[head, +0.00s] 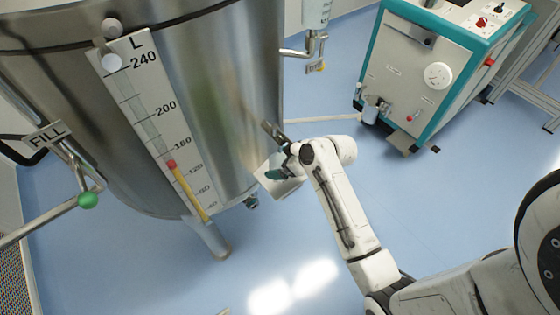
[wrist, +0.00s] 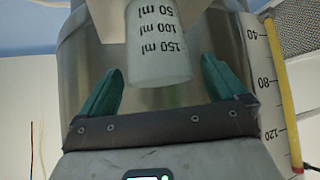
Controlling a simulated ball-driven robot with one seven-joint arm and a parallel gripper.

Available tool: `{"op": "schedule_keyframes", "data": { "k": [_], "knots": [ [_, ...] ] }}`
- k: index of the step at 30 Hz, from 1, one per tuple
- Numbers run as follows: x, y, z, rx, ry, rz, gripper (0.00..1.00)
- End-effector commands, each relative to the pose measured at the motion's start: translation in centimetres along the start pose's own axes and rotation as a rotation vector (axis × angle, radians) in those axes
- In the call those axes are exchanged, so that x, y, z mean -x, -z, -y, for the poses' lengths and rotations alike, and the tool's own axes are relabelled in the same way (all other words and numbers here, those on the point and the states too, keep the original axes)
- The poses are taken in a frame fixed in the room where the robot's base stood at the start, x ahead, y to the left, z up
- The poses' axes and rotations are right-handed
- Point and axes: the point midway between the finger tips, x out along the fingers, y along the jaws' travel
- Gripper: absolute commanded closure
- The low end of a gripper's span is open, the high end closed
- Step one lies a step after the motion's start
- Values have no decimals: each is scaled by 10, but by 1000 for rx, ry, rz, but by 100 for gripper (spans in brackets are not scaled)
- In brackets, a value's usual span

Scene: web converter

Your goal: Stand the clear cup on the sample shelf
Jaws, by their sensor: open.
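The clear cup (wrist: 158,50), marked 50, 100 and 150 ml, is in the wrist view between the two green fingers of my gripper (wrist: 160,62). The fingers are open, with a gap on each side of the cup, so neither seems to touch it. In the head view my gripper (head: 275,155) is close to the steel tank's wall. I cannot make out the cup there. A pale panel (head: 270,186), perhaps the sample shelf, is beside the gripper. Pale surfaces (wrist: 95,22) also flank the cup in the wrist view. How the cup is supported is unclear.
The large steel tank (head: 235,110) fills the left, with a litre scale (head: 150,100) and a FILL valve with a green knob (head: 88,200). A valve and graduated vessel (head: 317,12) hang at the top. A teal-edged machine (head: 420,75) stands at the back right.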

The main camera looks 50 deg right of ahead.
Motion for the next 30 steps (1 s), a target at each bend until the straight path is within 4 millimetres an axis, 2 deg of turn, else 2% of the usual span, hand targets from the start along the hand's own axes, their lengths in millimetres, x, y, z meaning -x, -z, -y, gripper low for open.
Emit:
{"op": "schedule_keyframes", "data": {
  "k": [15,23,26,30],
  "knots": [
    [72,-69,0,-1,0,1,2],
    [88,-85,3,-1,7,9,2],
    [85,-86,22,-7,43,65,2],
    [82,-95,73,-36,109,254,2]
  ]
}}
